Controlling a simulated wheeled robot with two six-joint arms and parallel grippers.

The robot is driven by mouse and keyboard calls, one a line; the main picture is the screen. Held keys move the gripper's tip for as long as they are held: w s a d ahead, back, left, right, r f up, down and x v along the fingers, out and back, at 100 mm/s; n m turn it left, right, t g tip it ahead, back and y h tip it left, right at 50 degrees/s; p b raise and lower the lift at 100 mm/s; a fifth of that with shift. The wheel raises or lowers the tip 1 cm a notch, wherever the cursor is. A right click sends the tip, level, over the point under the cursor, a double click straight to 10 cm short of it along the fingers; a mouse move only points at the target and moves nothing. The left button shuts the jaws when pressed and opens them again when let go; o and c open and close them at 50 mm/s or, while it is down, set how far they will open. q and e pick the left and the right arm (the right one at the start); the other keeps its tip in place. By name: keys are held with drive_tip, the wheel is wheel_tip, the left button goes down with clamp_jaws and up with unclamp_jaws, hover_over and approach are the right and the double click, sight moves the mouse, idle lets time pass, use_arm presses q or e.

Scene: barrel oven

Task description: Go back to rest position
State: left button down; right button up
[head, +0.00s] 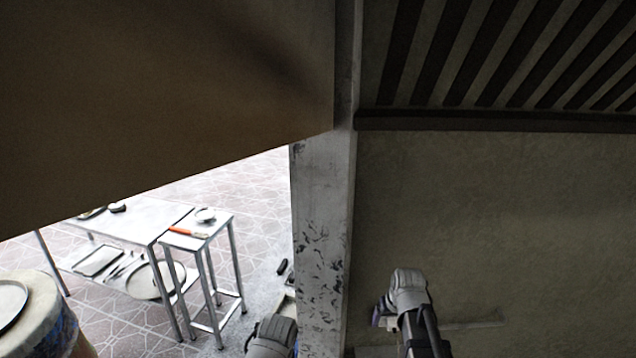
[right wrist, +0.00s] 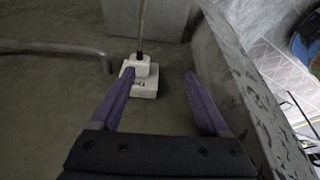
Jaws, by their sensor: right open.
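My right gripper (right wrist: 158,74) is open in the right wrist view, its two purple fingers spread apart. A pale block (right wrist: 140,78) with a thin upright rod shows beyond and between the fingertips, apart from them as far as I can tell. In the head view my right arm rises at the lower middle right, and its gripper (head: 381,316) is partly hidden behind the wrist. My left arm shows at the bottom, left of the pillar; its gripper is not clearly visible.
A concrete pillar (head: 322,240) stands between my arms. A plain wall (head: 500,210) fills the right. At left stand a metal table (head: 140,219) and a smaller stand (head: 190,243) with dishes and utensils. A barrel (head: 35,310) is at lower left. A brown surface overhangs the upper left.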

drive_tip(key=s+a+f+n+g+b, duration=0.2)
drive_tip(key=s+a, duration=0.7)
drive_tip(key=s+a+f+n+g+h+b, duration=0.1)
drive_tip(key=s+a+f+n+g, duration=0.1)
drive_tip(key=s+a, duration=0.7)
drive_tip(key=shift+a+f+b, duration=0.25)
drive_tip(key=shift+f+b, duration=0.1)
drive_tip(key=shift+f, duration=0.3)
